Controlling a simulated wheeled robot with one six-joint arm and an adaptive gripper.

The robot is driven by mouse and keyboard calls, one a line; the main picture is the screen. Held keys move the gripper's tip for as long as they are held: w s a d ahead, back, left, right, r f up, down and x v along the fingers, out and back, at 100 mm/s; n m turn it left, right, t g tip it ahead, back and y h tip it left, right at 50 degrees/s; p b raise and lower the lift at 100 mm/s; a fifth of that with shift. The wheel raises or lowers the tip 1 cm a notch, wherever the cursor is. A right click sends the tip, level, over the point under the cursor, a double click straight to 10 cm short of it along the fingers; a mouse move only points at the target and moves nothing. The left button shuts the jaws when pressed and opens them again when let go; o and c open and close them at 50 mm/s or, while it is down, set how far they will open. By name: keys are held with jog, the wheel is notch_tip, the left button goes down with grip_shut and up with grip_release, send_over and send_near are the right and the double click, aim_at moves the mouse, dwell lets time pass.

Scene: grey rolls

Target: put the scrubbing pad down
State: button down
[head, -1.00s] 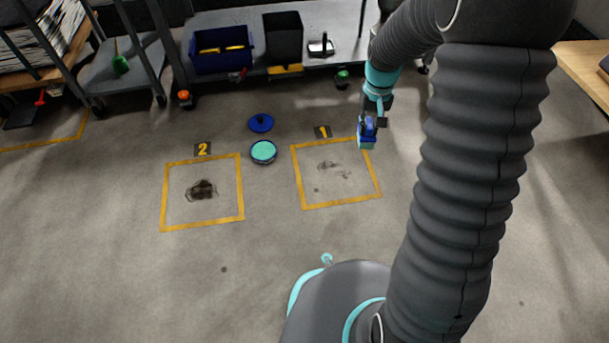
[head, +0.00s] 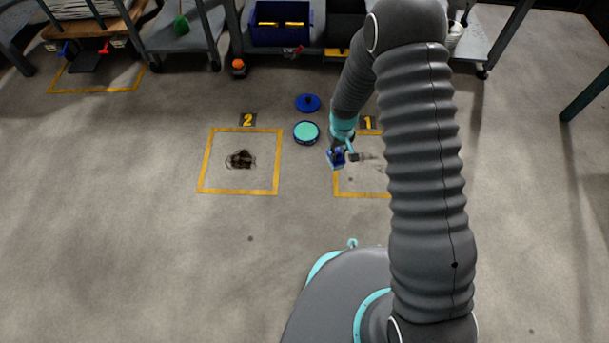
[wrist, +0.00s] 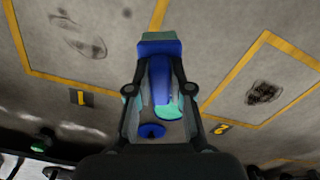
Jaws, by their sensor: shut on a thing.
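The scrubbing pad (head: 336,160) has a blue handle and a teal pad face. My gripper (head: 341,148) is shut on it and holds it near the left edge of the square marked 1 (head: 335,180). Whether it touches the floor is hard to tell. In the wrist view the pad (wrist: 158,47) sits between my gripper's fingers (wrist: 160,88). A round teal dish with a dark blue rim (head: 306,133) stands on the floor left of my gripper, partly hidden by the pad in the wrist view. A blue lid with a knob (head: 308,103) lies behind it.
The square marked 2 (head: 205,160) holds a dark stain (head: 240,159). Square 1 shows faint smudges and is partly covered by my arm. A grey shelf with a blue bin (head: 281,35) stands at the back. The floor in front of the squares is clear.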

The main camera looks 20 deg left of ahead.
jog(key=shift+s+a+f+b, duration=0.25)
jog(key=shift+s+a+f, duration=0.35)
jog(key=shift+a+f, duration=1.1)
jog(key=shift+s+a+f+b, duration=0.3)
jog(key=shift+s+a+f, duration=0.35)
jog(key=shift+a+f, duration=1)
jog(key=shift+s+a+f+b, duration=0.25)
jog(key=shift+s+a+f, duration=0.35)
jog(key=shift+a+f, duration=1.05)
jog(key=shift+d+f, duration=0.1)
jog(key=shift+f, duration=0.05)
jog(key=shift+f, duration=0.15)
jog(key=c, duration=1.1)
grip_release()
jog(key=shift+o, duration=0.2)
notch_tip(320, 180, up, 12)
jog(key=p, duration=0.1)
jog(key=shift+r+p, duration=0.2)
jog(key=shift+p, duration=0.1)
